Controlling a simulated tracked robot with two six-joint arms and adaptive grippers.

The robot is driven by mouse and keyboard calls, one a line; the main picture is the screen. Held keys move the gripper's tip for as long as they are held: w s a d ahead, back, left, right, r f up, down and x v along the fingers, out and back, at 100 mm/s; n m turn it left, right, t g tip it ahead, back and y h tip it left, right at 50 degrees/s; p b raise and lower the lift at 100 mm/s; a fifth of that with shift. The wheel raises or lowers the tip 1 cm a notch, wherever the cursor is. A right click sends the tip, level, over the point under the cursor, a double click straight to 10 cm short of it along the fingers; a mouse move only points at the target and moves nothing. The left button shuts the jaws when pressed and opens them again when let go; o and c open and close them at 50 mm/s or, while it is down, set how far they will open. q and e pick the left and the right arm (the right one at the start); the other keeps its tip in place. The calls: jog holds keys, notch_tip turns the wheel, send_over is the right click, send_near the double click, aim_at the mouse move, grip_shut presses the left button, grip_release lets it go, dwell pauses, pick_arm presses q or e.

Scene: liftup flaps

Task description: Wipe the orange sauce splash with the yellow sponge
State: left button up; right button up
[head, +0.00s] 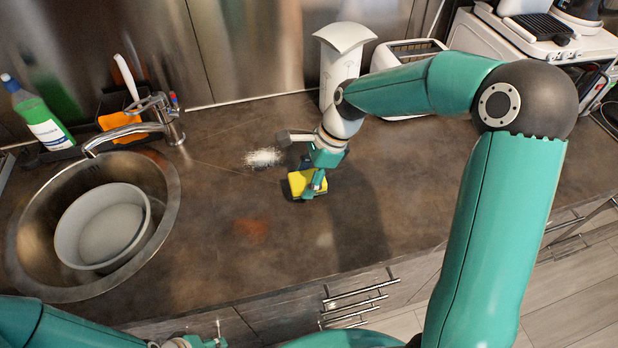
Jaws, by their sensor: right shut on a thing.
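The orange sauce splash (250,230) is a faint reddish-orange patch on the brown counter, right of the sink. The yellow sponge (297,182) has a dark underside and is at the counter, behind and to the right of the splash. My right gripper (314,186) reaches down from the right and is shut on the sponge; its fingers hide part of it. I cannot tell whether the sponge touches the counter. My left gripper (196,342) only partly shows at the bottom edge, in front of the counter, and its fingers are unclear.
A white powdery patch (263,157) lies behind the sponge. The sink (28,262) with a grey bowl (70,236) and faucet (128,130) is at the left. A white paper-towel-like stand (338,62) and toaster (398,52) stand behind my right arm. The counter around the splash is clear.

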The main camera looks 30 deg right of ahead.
notch_tip(320, 180, up, 2)
jog(key=shift+w+r+p, duration=0.1)
jog(key=shift+p, duration=0.55)
jog(key=shift+d+r+p, duration=0.1)
jog(key=shift+r+p, duration=0.85)
jog(key=shift+r, duration=0.1)
